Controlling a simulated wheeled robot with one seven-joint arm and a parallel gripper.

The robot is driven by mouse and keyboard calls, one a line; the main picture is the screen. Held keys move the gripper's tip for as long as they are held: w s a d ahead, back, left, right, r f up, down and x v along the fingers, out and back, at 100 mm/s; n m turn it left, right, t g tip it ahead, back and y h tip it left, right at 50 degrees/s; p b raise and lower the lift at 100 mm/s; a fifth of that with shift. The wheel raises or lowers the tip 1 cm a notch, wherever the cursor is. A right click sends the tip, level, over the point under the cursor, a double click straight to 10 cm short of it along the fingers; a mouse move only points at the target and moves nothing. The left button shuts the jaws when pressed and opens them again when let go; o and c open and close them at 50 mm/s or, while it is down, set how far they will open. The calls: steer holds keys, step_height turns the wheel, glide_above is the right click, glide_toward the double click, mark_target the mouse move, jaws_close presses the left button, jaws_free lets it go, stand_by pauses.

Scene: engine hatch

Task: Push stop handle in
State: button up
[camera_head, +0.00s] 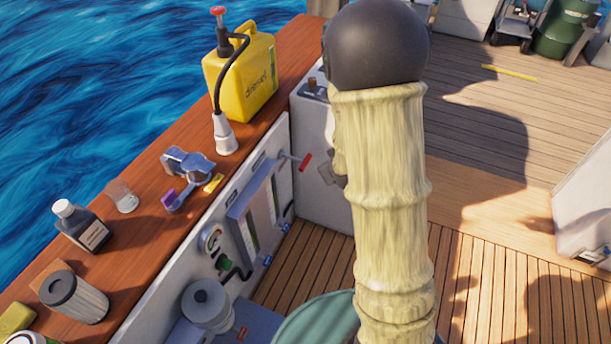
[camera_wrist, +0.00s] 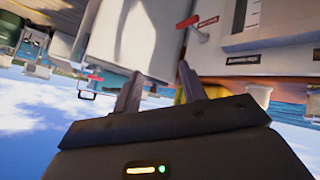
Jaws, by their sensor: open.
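The stop handle, a red grip on a thin rod, sticks out from the upper edge of the pale engine panel in the head view (camera_head: 305,161). In the wrist view, which is turned over, a red handle (camera_wrist: 187,22) on a short rod shows beside a small red label with unreadable text. My gripper (camera_wrist: 160,72) is open, its two fingers apart with nothing between them. The handle lies beyond the right finger, apart from it. In the head view my arm hides most of the gripper; a grey part of it shows just right of the handle.
A wooden ledge (camera_head: 150,240) runs beside the panel, holding a yellow canister (camera_head: 240,80), a funnel-like white spout, a clear cup, a dark bottle (camera_head: 82,228) and a filter (camera_head: 75,297). A white box stands behind the handle. Open deck lies to the right.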

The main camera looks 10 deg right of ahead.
mark_target(305, 161)
steer(key=w+f+n+t+y+b, duration=0.2)
steer(key=f+n+t+b, duration=0.3)
steer(key=f+b, duration=0.7)
steer(key=w+a+f+n+t+y+b, duration=0.1)
steer(key=w+f+n+t+y+b, duration=0.1)
steer(key=f+n+b, duration=0.7)
step_height(305, 161, down, 5)
steer(key=w+t+b, duration=0.1)
steer(key=t+b, duration=0.1)
steer(key=b, duration=0.2)
steer(key=shift+w+a+t+y, duration=0.15)
steer(key=shift+a+t+y, duration=0.05)
steer(key=shift+t+y, duration=0.2)
steer(key=b+x, duration=0.4)
steer(key=x, duration=1.3)
steer(key=shift+w+b, duration=0.25)
steer(key=shift+b, duration=0.1)
jaws_close()
